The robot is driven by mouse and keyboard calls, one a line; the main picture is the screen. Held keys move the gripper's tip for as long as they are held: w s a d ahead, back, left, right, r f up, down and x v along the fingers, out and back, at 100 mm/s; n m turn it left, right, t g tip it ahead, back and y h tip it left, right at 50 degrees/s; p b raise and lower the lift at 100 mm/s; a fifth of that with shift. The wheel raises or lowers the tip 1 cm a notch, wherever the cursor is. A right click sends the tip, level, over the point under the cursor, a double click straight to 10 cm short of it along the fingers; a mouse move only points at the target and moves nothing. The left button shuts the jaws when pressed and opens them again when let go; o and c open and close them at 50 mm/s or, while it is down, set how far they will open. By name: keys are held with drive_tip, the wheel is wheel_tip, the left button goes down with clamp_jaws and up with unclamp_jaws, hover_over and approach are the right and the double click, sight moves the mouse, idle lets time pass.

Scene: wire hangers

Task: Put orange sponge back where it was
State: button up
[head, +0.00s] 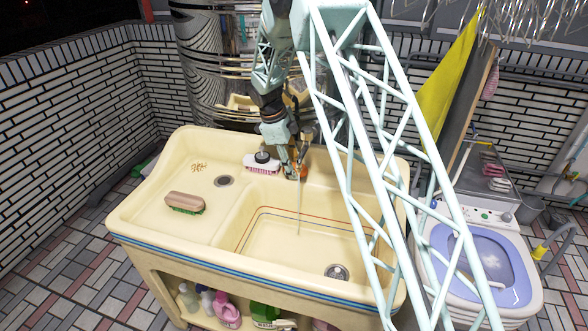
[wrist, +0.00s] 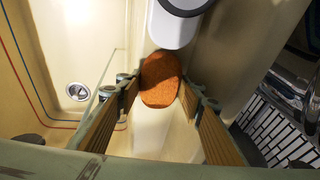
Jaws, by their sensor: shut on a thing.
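The orange sponge (wrist: 160,80) is an oval block in the wrist view, between the two fingers of my gripper (wrist: 160,92). My gripper is shut on it. In the head view only a small orange patch of the sponge (head: 302,171) shows beside my gripper (head: 292,170), at the back of the cream sink (head: 150,215), near the back ledge and the basin. Parts of the sponge are hidden by the gripper there. I cannot tell whether the sponge touches the sink surface.
A white brush with pink bristles (head: 262,165) lies just left of my gripper on the back of the sink. A brown brush with green bristles (head: 185,203) lies on the left drainboard. The deep basin with its drain (head: 337,272) is in front. A washing machine (head: 480,260) stands right.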

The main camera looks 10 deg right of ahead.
drive_tip(key=shift+f, duration=0.25)
drive_tip(key=o, duration=0.6)
drive_tip(key=shift+c, duration=0.2)
drive_tip(key=shift+r, duration=0.15)
drive_tip(key=shift+p+v, duration=0.45)
drive_tip(key=shift+v, duration=1.6)
